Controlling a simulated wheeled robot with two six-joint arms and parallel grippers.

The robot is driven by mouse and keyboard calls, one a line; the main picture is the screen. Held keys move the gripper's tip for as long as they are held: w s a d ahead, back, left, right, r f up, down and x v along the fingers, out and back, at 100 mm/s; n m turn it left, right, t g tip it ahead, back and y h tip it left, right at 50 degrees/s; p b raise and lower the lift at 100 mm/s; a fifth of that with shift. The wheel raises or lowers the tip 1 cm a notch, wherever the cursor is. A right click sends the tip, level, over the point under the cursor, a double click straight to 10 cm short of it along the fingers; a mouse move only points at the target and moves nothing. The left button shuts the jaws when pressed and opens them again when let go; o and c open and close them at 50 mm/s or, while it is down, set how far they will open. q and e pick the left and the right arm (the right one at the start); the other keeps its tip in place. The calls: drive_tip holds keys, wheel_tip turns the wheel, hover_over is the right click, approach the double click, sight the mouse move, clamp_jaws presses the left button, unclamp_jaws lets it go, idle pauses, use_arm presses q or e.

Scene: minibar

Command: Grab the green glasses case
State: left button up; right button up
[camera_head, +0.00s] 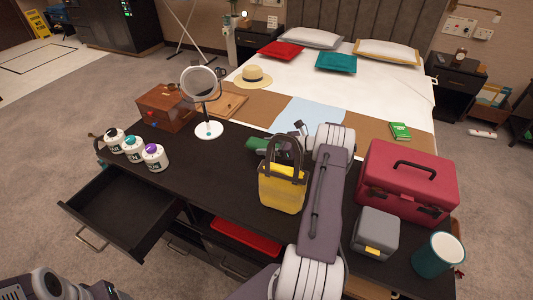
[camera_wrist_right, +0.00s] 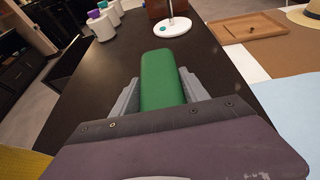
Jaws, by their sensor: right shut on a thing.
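The green glasses case (camera_wrist_right: 162,78) lies between the two grey fingers of my right gripper (camera_wrist_right: 158,88) in the right wrist view, with its long end pointing away over the dark table. My right gripper is shut on it. In the head view only a small green part of the case (camera_head: 258,144) shows behind the yellow bag, beside my right gripper (camera_head: 278,143), which is partly hidden by the bag's handles.
The yellow bag (camera_head: 282,192) stands close to my right arm. A red toolbox (camera_head: 408,182), grey box (camera_head: 376,234) and teal mug (camera_head: 439,255) are at the right. A round mirror (camera_head: 200,84), wooden box (camera_head: 166,106) and bottles (camera_head: 154,157) stand left. A drawer (camera_head: 122,212) is open.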

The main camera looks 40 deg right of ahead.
sight(267, 144)
wheel_tip(267, 144, up, 13)
drive_tip(key=p, duration=0.1)
drive_tip(key=shift+r, duration=0.2)
